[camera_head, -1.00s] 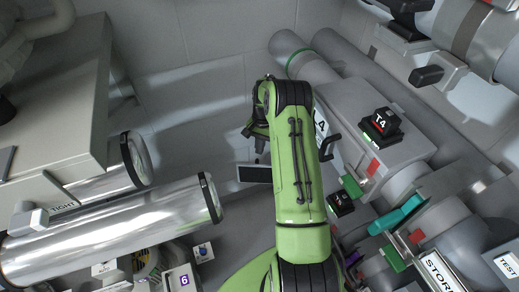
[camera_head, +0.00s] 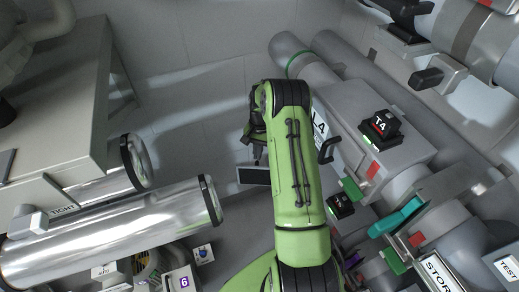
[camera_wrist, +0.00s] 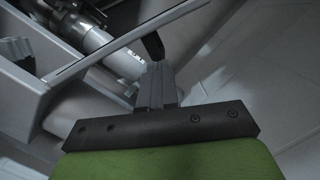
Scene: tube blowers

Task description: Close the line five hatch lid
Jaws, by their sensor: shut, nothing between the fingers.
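In the wrist view my gripper (camera_wrist: 158,72) is shut and empty. A dark piece (camera_wrist: 152,45) stands just past its fingertips; I cannot tell whether they touch. A thin grey panel (camera_wrist: 125,40), seen nearly edge-on, runs diagonally there and may be the hatch lid; no line five label is readable. A dark rectangular plate (camera_head: 254,175) shows left of the arm.
A grey box with a black T4 block (camera_head: 380,124) and a black handle (camera_head: 329,148) stands right of the arm. A teal lever (camera_head: 398,217) is below it. Shiny tubes (camera_head: 120,228) lie at left. A metal pipe (camera_wrist: 92,35) lies beyond the panel in the wrist view.

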